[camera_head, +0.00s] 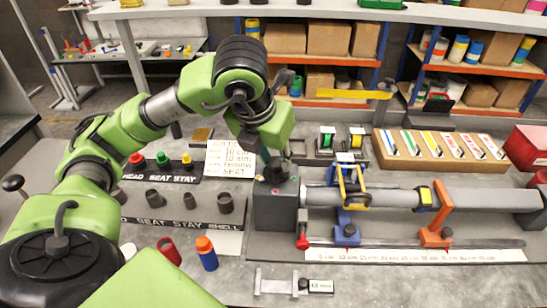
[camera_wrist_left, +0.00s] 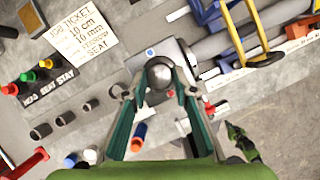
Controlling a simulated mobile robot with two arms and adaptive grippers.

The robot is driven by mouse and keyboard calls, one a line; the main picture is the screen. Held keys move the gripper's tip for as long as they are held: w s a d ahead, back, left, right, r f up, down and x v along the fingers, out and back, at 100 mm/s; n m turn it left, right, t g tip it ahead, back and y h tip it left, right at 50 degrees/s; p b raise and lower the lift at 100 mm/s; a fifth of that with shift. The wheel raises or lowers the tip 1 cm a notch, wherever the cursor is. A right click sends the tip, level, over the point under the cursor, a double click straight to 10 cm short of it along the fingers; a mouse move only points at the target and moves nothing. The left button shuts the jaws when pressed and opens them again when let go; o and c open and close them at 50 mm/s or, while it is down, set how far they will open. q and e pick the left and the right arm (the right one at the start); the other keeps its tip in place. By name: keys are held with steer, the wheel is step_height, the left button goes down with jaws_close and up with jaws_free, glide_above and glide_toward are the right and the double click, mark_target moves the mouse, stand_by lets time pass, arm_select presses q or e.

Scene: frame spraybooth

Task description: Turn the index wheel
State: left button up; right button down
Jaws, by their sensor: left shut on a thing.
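My left gripper (camera_head: 277,165) reaches down from above onto the top of the dark grey block (camera_head: 275,210) at the left end of the long grey tube. In the left wrist view its two green fingers (camera_wrist_left: 160,92) close around a rounded grey knob (camera_wrist_left: 160,72) on that block, which I take for the index wheel. The gripper is shut on it. In the head view the gripper mostly hides the knob. A blue dot shows on the block beside the knob in the wrist view.
The grey tube (camera_head: 390,197) carries blue, yellow and orange clamps, with a ruler (camera_head: 420,255) in front. A job ticket (camera_head: 230,158), a row of coloured buttons (camera_head: 161,160) and dark collars (camera_head: 190,201) stand left. An orange-capped bottle (camera_head: 206,253) stands in front.

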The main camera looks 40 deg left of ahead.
arm_select(q)
steer(key=shift+r+n+y, duration=0.1)
steer(key=shift+n+y, duration=0.2)
steer(key=shift+n, duration=0.4)
steer(key=o, duration=1.1)
steer(key=shift+v, duration=5.95)
steer(key=shift+d, duration=0.1)
